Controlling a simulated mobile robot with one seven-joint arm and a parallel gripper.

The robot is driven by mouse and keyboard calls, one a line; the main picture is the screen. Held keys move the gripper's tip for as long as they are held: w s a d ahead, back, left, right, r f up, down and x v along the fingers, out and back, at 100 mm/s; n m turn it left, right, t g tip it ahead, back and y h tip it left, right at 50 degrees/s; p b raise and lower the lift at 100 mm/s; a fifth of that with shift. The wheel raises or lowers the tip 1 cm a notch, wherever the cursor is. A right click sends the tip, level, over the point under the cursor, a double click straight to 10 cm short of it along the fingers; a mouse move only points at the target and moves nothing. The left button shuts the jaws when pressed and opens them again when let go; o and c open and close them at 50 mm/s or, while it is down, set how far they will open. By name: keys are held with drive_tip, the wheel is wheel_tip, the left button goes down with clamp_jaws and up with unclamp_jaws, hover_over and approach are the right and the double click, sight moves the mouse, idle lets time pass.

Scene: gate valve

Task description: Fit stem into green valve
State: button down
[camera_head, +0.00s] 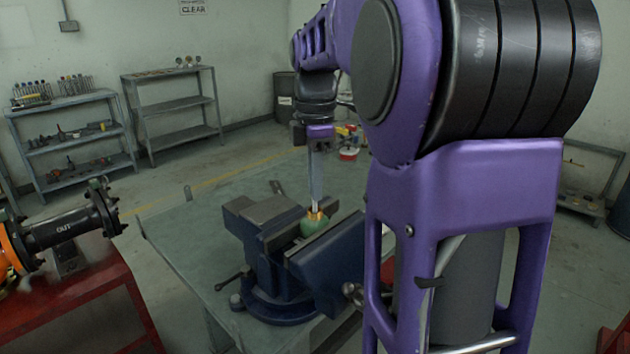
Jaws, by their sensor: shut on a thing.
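A green valve (313,228) is clamped between the jaws of a blue vise (263,252) on the workbench. My gripper (316,192) points straight down above the valve and is shut on the stem (315,206), a thin pale upright rod. A brass-coloured part (316,216) shows at the stem's lower end, at the top of the green valve. It looks in line with the valve, but I cannot tell how deep the stem sits or whether it touches. The vise jaws hide the lower valve.
The grey-green workbench (185,245) has clear room left of the vise. A red stand (80,305) with an orange and black pipe assembly (65,232) is at the left. Shelves (172,105) stand by the back wall. My purple arm covers much of the right side.

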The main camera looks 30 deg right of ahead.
drive_tip(key=shift+f, duration=0.45)
drive_tip(key=c, duration=0.8)
unclamp_jaws()
wheel_tip(320, 180, up, 17)
drive_tip(key=p, duration=0.4)
drive_tip(key=shift+r, duration=0.2)
